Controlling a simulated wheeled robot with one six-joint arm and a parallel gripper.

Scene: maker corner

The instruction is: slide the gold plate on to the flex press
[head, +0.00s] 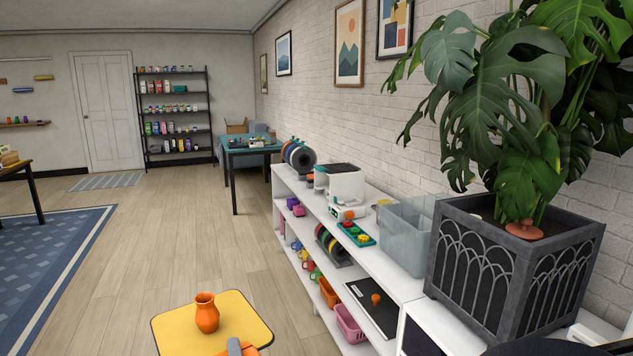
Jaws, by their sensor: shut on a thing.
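The gold plate (174,326) is a flat yellow plate with rounded corners and a dark edge, at the bottom of the head view. An orange vase (207,313) stands upright on it. My gripper (238,347) shows only in part at the plate's near edge and is shut on the plate, holding it out over the floor. I cannot tell for sure which thing is the flex press. A white machine with a dark top (340,182) stands on the white shelf unit, and a black panel with an orange knob (368,311) lies lower down.
The white shelf unit (395,272) runs along the brick wall at right. On it are a clear bin (405,228), spools (297,155) and a large planter (515,265). Pink and orange baskets (350,325) sit below.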

